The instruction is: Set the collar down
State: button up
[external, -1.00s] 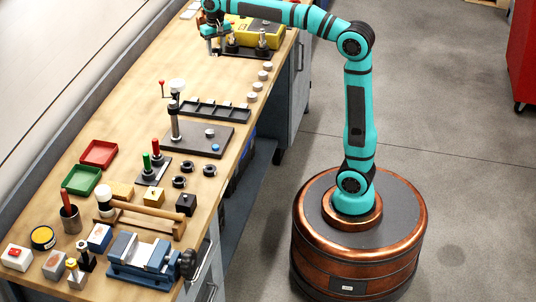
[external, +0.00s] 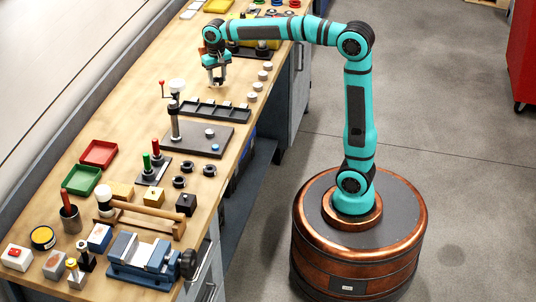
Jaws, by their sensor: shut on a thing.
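My gripper (external: 217,82) is above the far half of the workbench, pointing down, just beyond the black compartment tray. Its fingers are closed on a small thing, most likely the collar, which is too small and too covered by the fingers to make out. I cannot tell whether the thing touches the bench top. Several dark rings (external: 178,181) lie on the bench beside the stand with the red and green pegs (external: 152,165).
The workbench (external: 128,118) has bare wood around my gripper, mostly to its left. The black compartment tray (external: 215,113) and a press on a dark plate (external: 200,142) are nearer the camera. Several pale round pieces (external: 253,97) line the right edge. A blue vise (external: 140,262) is at the near end.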

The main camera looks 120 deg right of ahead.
jog(key=shift+f, duration=1.1)
jog(key=o, duration=1.1)
jog(key=shift+f, duration=0.1)
